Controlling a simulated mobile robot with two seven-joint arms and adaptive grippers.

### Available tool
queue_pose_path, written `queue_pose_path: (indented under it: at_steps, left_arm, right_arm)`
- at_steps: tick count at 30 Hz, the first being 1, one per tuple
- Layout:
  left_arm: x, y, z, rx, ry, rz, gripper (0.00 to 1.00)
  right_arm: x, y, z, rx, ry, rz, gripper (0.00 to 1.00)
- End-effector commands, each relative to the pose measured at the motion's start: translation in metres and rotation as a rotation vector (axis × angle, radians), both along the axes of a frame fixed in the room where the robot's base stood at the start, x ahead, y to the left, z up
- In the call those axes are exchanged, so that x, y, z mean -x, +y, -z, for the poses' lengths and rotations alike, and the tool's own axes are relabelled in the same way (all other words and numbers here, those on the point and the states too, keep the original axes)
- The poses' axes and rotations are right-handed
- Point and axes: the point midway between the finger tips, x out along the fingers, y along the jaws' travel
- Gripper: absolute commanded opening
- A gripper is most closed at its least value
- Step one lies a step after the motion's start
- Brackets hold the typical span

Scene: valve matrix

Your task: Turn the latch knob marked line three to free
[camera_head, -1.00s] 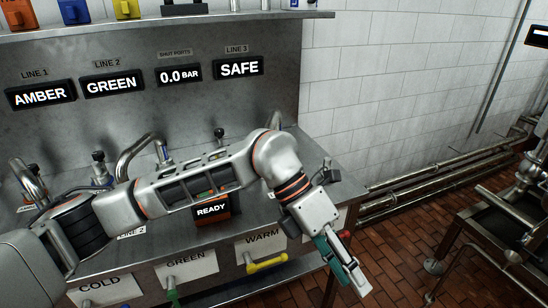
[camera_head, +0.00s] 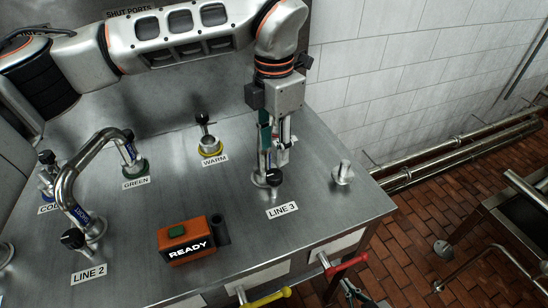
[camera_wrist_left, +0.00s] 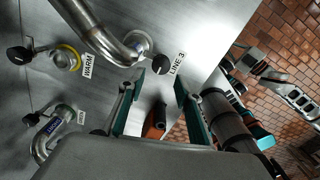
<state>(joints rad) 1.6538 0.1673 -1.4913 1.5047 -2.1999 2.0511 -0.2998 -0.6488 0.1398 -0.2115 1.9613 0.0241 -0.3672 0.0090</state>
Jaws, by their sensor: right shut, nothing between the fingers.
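The line three knob (camera_head: 274,177) is black and stands on a metal fitting behind the LINE 3 label (camera_head: 283,210), near the bench's right end. It also shows in the left wrist view (camera_wrist_left: 160,64), beside its label (camera_wrist_left: 177,63). My left gripper (camera_head: 270,160) points down just behind the knob. In its wrist view the teal fingers (camera_wrist_left: 158,88) are spread apart, with the knob between their tips in the picture; I cannot tell whether they touch it. My right gripper (camera_head: 352,291) is shut and empty at the lower edge, beside the bench, mostly cut off.
An orange box reading READY (camera_head: 186,241) stands on the bench in front. The WARM knob (camera_head: 203,119), GREEN fitting (camera_head: 130,150), LINE 2 knob (camera_head: 73,239) and a curved pipe (camera_head: 75,180) stand left. A red handle (camera_head: 347,265) sticks out from the bench front.

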Motion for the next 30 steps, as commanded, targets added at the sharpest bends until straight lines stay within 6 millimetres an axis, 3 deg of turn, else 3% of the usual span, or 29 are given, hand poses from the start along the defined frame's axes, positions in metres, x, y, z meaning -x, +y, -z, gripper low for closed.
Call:
queue_pose_path:
  at_steps: [5,15,26,30]
  left_arm:
    - [0.001,0.0,0.025,0.001,0.005,0.001,0.34]
    - [0.001,0.0,0.068,0.003,0.004,0.0,0.34]
    - [0.0,0.0,0.074,0.003,0.002,0.0,0.34]
    - [0.0,0.0,0.074,0.003,0.002,0.0,0.05]
  right_arm:
    - [0.005,0.0,0.005,0.002,0.014,-0.001,0.0]
    - [0.0,0.001,-0.002,-0.001,0.0,-0.001,0.0]
    - [-0.002,0.001,-0.007,-0.003,-0.008,-0.001,0.0]
    - [-0.002,0.001,-0.005,-0.002,-0.006,-0.001,0.0]
